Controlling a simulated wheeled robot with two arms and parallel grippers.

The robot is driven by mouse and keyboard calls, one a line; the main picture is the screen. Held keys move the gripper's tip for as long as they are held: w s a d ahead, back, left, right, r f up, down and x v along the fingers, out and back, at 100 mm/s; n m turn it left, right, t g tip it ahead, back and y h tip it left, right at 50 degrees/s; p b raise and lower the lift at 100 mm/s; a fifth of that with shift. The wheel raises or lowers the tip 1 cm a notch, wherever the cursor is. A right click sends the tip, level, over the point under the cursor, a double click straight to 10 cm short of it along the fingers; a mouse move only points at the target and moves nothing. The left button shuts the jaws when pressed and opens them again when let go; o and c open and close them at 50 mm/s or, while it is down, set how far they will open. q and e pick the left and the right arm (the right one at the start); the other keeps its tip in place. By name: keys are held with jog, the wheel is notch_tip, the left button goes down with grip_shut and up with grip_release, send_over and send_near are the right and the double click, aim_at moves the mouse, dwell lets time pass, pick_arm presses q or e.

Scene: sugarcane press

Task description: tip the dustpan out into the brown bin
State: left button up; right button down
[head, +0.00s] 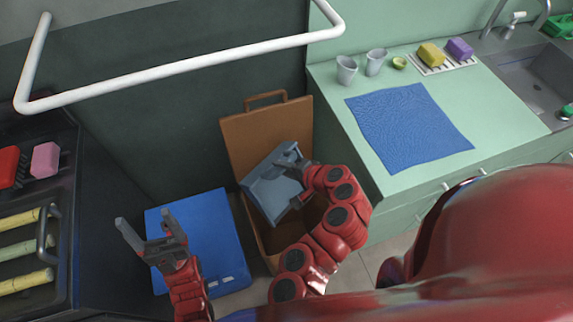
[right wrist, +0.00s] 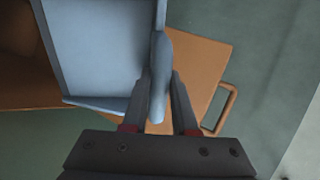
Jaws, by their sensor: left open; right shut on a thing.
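The grey-blue dustpan (head: 268,194) is over the brown bin (head: 252,232), tilted. My right gripper (head: 298,168) is shut on its handle, which also shows between the fingers in the right wrist view (right wrist: 161,75). The visible part of the pan (right wrist: 100,45) in that view looks bare. The bin's brown lid (head: 250,125) stands open behind, with a loop handle. The dustpan and my right arm hide much of the bin's opening, and its contents cannot be made out. My left gripper (head: 148,240) is open and empty, above a blue panel.
The blue panel (head: 205,225) is left of the bin. A black unit with yellowish canes (head: 25,250) stands far left. A green counter (head: 415,185) at right holds a blue cloth (head: 410,125), cups and sponges. A white rail (head: 190,65) crosses above.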

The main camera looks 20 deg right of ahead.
aim_at(264, 164)
jog(key=w+a+g+h+p, duration=0.1)
jog(key=g+p, duration=0.1)
jog(key=p, duration=0.1)
jog(key=w+a+f+g+h+p, duration=0.1)
jog(key=w+p, duration=0.1)
jog(key=p, duration=0.2)
jog(key=w+a+f+g+h+p, duration=0.1)
jog(key=g+p, duration=0.1)
jog(key=p, duration=0.1)
jog(key=shift+w+f+g+h+p, duration=0.25)
jog(key=shift+w+g+h+p, duration=0.05)
jog(key=shift+w+h+p, duration=0.1)
jog(key=shift+w+a+f+g, duration=0.15)
jog(key=shift+w+f+g, duration=0.05)
jog(key=shift+f+g, duration=0.1)
jog(key=shift+w+a+f+g+h+b, duration=0.1)
jog(key=shift+w+f+g+h+b, duration=0.15)
jog(key=shift+f+b, duration=0.25)
jog(key=shift+w+a+f+g+h+b, duration=0.1)
jog(key=shift+f+g+h+b, duration=0.15)
jog(key=shift+b, duration=0.3)
jog(key=shift+a+f+g+b, duration=0.1)
jog(key=shift+f+g+b, duration=0.2)
jog(key=shift+b, duration=0.35)
jog(key=shift+w+h+b, duration=0.2)
jog(key=shift+h+b, duration=0.1)
jog(key=shift+b, duration=0.05)
jog(key=shift+g, duration=0.3)
jog(key=shift+s, duration=0.1)
